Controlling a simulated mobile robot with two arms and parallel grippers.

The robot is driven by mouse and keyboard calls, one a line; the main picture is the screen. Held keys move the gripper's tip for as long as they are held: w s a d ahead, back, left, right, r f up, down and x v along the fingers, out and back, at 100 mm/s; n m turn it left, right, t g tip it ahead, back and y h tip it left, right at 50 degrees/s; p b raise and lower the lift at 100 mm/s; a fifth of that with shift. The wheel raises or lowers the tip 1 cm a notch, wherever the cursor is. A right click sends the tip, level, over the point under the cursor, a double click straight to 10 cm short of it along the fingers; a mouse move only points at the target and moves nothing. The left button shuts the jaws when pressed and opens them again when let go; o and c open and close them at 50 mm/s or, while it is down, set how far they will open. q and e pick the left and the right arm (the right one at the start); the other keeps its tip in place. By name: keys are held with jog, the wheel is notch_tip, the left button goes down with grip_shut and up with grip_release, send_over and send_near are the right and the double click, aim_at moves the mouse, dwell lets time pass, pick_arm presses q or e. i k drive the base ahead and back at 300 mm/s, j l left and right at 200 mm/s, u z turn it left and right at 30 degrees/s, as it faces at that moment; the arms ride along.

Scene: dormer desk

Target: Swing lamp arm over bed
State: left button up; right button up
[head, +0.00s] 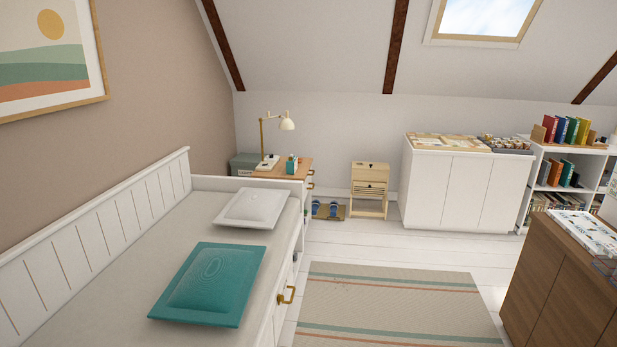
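The lamp (263,142) stands on a small wooden-topped bedside table (281,174) beyond the far end of the bed. It has a white base, an upright brass-coloured post and a short arm with a cream shade (287,124). The arm points to the right, over the table's side and away from the wall. The bed (190,247) runs along the left wall, with a white pillow (254,207) and a teal cushion (211,283) on it. Neither of my grippers is in view.
A striped rug (391,305) lies on the white floor right of the bed. A brown cabinet (558,280) is at right. The floor between is clear.

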aim_at(260, 120)
jog(key=i+z, duration=0.25)
jog(key=i, duration=4.15)
